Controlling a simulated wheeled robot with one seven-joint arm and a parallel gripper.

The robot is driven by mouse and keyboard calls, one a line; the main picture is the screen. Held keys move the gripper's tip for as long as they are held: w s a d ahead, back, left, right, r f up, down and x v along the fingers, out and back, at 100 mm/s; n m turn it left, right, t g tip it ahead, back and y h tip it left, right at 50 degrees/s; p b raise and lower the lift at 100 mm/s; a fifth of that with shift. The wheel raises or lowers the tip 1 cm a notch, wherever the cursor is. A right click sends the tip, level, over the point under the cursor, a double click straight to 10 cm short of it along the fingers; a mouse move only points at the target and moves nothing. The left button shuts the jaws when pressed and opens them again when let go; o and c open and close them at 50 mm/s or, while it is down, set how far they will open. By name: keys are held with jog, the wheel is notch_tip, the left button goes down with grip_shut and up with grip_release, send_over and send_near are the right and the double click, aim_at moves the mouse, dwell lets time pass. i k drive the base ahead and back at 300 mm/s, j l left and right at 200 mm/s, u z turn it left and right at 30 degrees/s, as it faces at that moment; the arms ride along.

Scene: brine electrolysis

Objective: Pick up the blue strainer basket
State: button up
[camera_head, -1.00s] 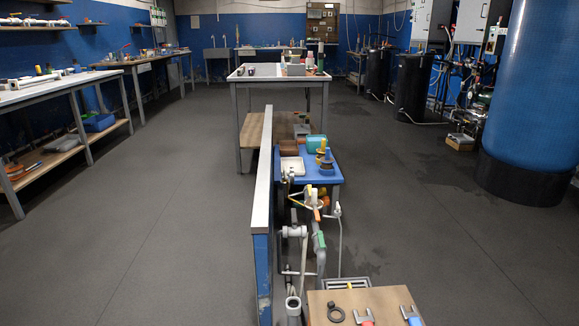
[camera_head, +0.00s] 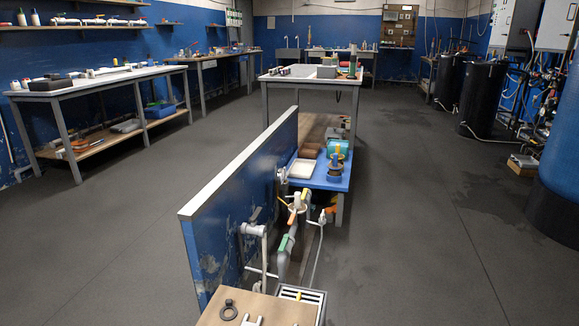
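I cannot single out the blue strainer basket with certainty. A small dark blue piece with a yellow top (camera_head: 335,170) stands upright on the low blue table (camera_head: 336,185), which is beyond the near pipework. A blue bin (camera_head: 160,111) sits on the lower shelf of the left bench; its details are too small to tell. My gripper is not in view.
A blue partition (camera_head: 235,212) with a white top runs along the left of grey pipes with orange and green handles (camera_head: 284,243). A wooden board (camera_head: 265,310) with a black ring is nearest. Open floor lies left and right. A large blue tank (camera_head: 559,165) stands at right.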

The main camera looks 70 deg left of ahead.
aim_at(335, 168)
jog(key=i+j+u, duration=0.3)
jog(key=i+u, duration=0.15)
jog(key=i+j+u, duration=0.1)
jog(key=i+u, duration=0.35)
jog(key=i+l+u, duration=0.15)
jog(key=i+u, duration=0.3)
jog(key=i, duration=0.15)
jog(key=i+l+u, duration=0.25)
jog(key=i+u, duration=0.2)
jog(key=i+j, duration=0.25)
jog(key=i, duration=0.35)
jog(key=i+j+u, duration=0.1)
jog(key=i, duration=0.5)
jog(key=i+j, duration=0.3)
jog(key=i, duration=0.3)
jog(key=i+j+u, duration=0.1)
jog(key=i, duration=0.5)
jog(key=j, duration=0.05)
